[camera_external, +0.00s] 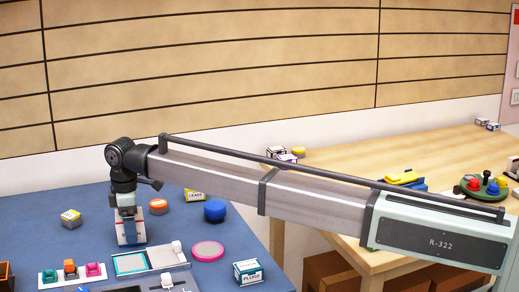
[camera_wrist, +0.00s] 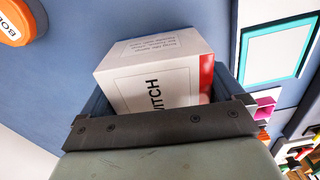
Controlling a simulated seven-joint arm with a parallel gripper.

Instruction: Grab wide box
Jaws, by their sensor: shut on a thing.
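A white box (camera_wrist: 155,72) with a red side and dark lettering ending in "ITCH" sits between the fingers of my gripper (camera_wrist: 160,98) in the wrist view. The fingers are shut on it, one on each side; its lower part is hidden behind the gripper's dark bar. In the external view my gripper (camera_external: 131,232) points down at the blue table, with the box largely hidden by it. I cannot tell whether the box touches the table.
On the blue table (camera_external: 40,215) an orange round piece (camera_external: 158,205), a blue knob (camera_external: 215,210), a pink disc (camera_external: 207,250) and a teal-framed tray (camera_external: 150,262) stand close around. A wooden table (camera_external: 400,150) is behind.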

